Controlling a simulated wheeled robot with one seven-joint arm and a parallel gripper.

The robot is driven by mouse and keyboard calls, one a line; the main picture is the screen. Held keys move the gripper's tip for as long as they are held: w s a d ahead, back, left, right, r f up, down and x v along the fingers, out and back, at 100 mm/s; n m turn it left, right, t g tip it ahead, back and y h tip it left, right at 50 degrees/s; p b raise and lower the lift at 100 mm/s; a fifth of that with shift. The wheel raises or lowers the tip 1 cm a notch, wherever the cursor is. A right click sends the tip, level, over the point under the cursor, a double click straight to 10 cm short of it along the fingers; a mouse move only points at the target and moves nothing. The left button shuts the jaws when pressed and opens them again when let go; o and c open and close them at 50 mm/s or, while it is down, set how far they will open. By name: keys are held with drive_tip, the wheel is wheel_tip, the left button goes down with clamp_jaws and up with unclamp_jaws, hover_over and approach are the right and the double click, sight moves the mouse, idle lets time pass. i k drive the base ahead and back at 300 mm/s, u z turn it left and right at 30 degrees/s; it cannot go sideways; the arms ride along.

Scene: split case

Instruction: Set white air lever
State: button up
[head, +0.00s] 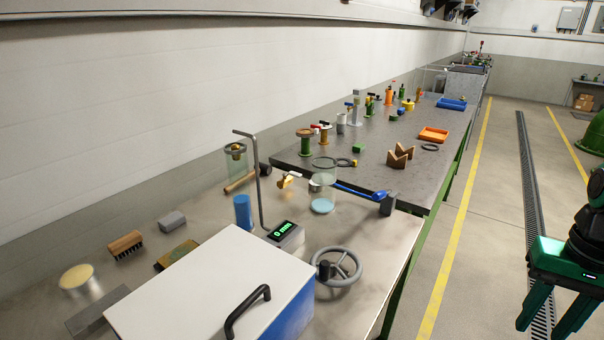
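A small brass valve with a pale, whitish lever (292,175) shows on the near bench, between a grey bent rod and a clear glass cylinder. It is small, and I cannot tell the lever's exact angle. My gripper (541,330) hangs at the lower right over the floor. Its two green fingers point down, are spread apart and hold nothing. It is well away from both benches.
A white-lidded case (212,285) with a black handle fills the near bench front. A grey handwheel (336,267), a digital display (284,232) and a blue cylinder (243,213) stand nearby. Several valves and an orange tray (433,135) are on the farther bench. The aisle floor is clear.

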sight(292, 172)
drive_tip(key=k, duration=0.4)
drive_tip(key=z, duration=0.3)
drive_tip(key=i, duration=1.25)
drive_tip(key=u, duration=0.6)
